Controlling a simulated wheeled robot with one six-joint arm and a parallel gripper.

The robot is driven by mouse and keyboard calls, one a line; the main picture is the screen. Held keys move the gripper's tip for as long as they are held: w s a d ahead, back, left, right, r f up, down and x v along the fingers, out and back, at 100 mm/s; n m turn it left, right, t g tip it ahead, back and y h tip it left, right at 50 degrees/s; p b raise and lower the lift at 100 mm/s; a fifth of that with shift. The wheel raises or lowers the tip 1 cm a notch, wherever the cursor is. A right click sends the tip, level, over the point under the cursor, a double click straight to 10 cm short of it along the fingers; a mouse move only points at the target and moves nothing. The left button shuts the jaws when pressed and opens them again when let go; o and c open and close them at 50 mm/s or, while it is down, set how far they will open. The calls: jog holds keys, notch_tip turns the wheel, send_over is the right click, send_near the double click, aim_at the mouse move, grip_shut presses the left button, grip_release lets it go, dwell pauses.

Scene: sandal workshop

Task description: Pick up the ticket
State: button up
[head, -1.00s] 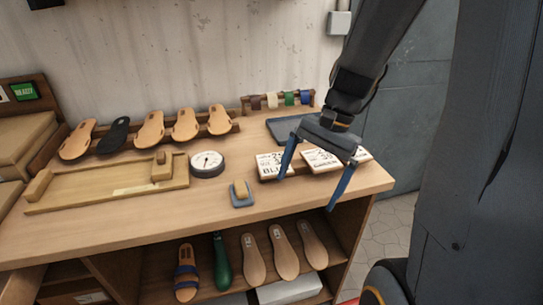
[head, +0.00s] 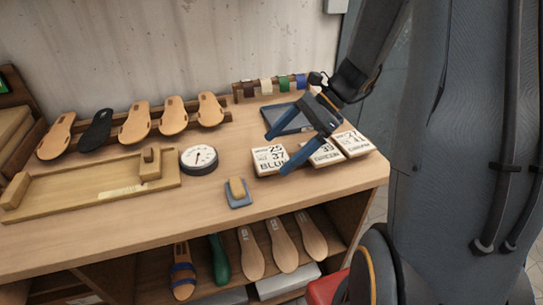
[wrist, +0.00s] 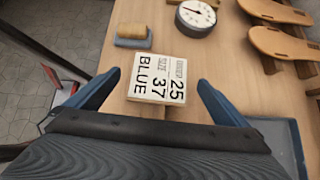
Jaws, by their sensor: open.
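Several white tickets with black print lie in a row at the right end of the wooden bench. The left one, the BLUE 37 ticket (head: 269,160), also shows in the wrist view (wrist: 158,80) between and just beyond my fingertips. Beside it are a second ticket (head: 324,154) marked 39, partly hidden by my finger, and a third ticket (head: 353,143) at the right. My gripper (head: 283,154) is open and empty. Its blue fingers reach toward the BLUE 37 ticket from the right, and in the wrist view (wrist: 155,90) they lie either side of it.
A yellow block on a grey base (head: 238,192) and a round dial (head: 199,158) stand left of the tickets. A dark blue tray (head: 290,117) sits behind the tickets.

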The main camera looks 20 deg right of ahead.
jog(key=shift+a+f, duration=0.3)
jog(key=c, duration=1.1)
